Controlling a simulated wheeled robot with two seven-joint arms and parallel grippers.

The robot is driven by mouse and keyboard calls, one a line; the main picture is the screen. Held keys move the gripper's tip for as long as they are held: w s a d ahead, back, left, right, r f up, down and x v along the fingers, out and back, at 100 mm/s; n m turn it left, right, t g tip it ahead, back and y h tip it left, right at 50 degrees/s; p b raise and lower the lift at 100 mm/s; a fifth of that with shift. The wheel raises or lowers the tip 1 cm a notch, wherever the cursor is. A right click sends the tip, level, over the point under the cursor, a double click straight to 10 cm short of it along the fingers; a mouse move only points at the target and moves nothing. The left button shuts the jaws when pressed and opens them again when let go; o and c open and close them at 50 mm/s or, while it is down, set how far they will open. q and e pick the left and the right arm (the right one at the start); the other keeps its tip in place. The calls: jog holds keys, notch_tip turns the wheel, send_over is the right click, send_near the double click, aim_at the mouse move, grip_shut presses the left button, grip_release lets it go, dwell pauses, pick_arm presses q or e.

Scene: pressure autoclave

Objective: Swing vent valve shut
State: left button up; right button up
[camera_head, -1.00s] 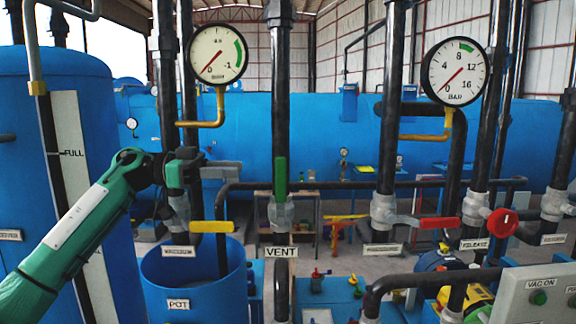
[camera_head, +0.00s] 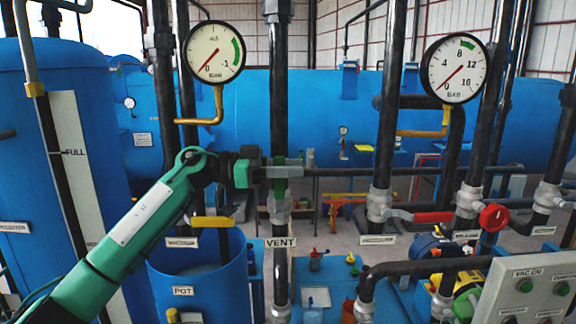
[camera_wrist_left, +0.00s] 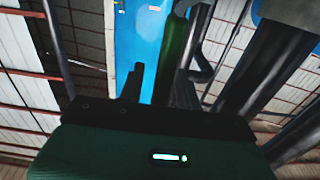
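The vent valve's green lever (camera_head: 280,187) stands upright along the black vent pipe, above the VENT label (camera_head: 281,243). My left gripper (camera_head: 297,168) reaches in from the left at the lever's height, and its grey fingers hide the lever's upper part. In the left wrist view the green lever (camera_wrist_left: 172,62) shows between the two dark fingers (camera_wrist_left: 158,88), closer to the right one. Blue background shows between the lever and the left finger, so the gripper looks open around the lever. Contact cannot be told. My right gripper is not in view.
A yellow lever (camera_head: 212,222) lies left of the vent pipe, above the blue pot (camera_head: 205,285). A red lever (camera_head: 432,217) and red handwheel (camera_head: 494,217) are at the right. Two gauges (camera_head: 215,51) (camera_head: 456,68) hang above. Vertical pipes stand close on both sides.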

pick_arm(q)
grip_shut()
